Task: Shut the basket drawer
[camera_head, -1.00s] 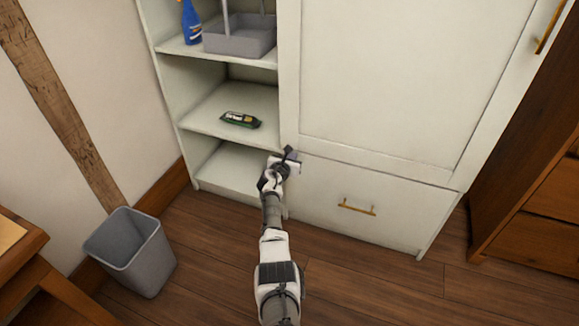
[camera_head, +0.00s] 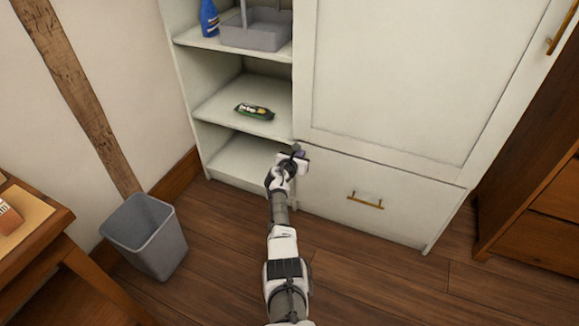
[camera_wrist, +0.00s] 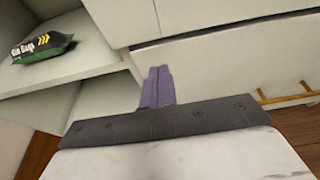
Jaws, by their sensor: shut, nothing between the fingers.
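The white drawer (camera_head: 400,208) with a brass bar handle (camera_head: 365,200) is at the bottom of the white cabinet. Its front looks flush, or nearly so, with the cabinet front above it. In the wrist view the drawer front (camera_wrist: 220,75) is at the right, with part of its handle (camera_wrist: 285,97). My gripper (camera_head: 297,150) is at the drawer's upper left corner, by the edge of the open shelves. In the wrist view its purple fingers (camera_wrist: 157,88) are together and empty. I cannot tell whether the fingertips touch the drawer.
Open shelves (camera_head: 228,105) left of the drawer hold a green and black packet (camera_head: 254,111), a grey caddy (camera_head: 255,35) and a blue bottle (camera_head: 209,18). A grey bin (camera_head: 145,237) and wooden table (camera_head: 50,235) stand left. A brown wooden dresser (camera_head: 540,205) stands right. Floor before the drawer is mostly clear.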

